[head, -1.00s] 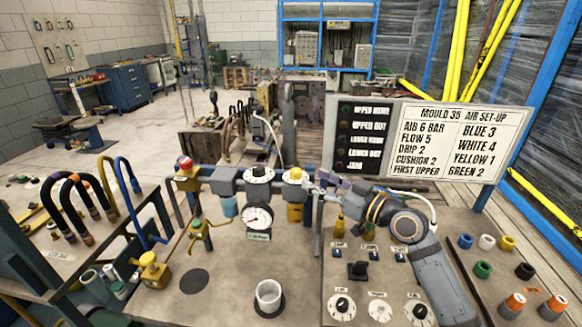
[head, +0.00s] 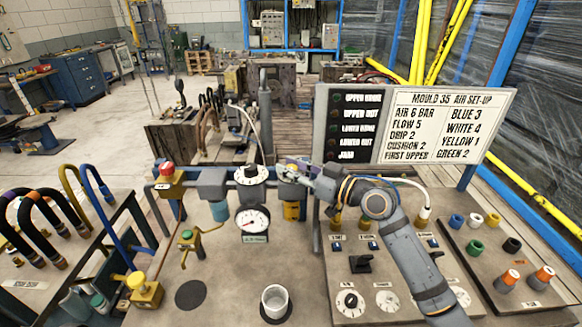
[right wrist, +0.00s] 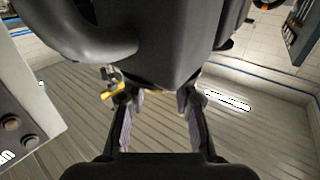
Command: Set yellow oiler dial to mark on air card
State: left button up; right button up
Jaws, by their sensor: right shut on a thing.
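The yellow oiler (head: 291,210) hangs on the grey air line, right of the round gauge (head: 252,223). Its dial is at the top and mostly hidden by my right gripper (head: 294,170), which has come in from the right and is shut on it. In the right wrist view the two fingers (right wrist: 160,100) reach to a large dark grey body, and the dial's face and mark cannot be read. The air card (head: 440,125) behind reads AIR 6 BAR, FLOW 5, DRIP 2, CUSHION 2. My left gripper is not in view.
A white-faced dial (head: 251,174) sits on the line left of the oiler. A red-topped yellow valve (head: 167,173) is further left. A white cup (head: 275,300) stands in front. A switch panel (head: 385,290) lies under my right arm.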

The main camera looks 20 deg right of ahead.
grip_shut()
jog(key=shift+r+p, duration=0.1)
jog(key=shift+p, duration=0.25)
jog(key=shift+m+t+h+p, duration=0.6)
jog(key=shift+m+h, duration=0.1)
jog(key=shift+h, duration=0.2)
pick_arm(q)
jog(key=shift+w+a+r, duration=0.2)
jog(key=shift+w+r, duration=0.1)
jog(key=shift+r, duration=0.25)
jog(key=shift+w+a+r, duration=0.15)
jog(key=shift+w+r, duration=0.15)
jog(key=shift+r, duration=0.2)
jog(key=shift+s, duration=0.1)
pick_arm(e)
jog(key=o, duration=0.9)
grip_release()
jog(key=shift+o, duration=0.2)
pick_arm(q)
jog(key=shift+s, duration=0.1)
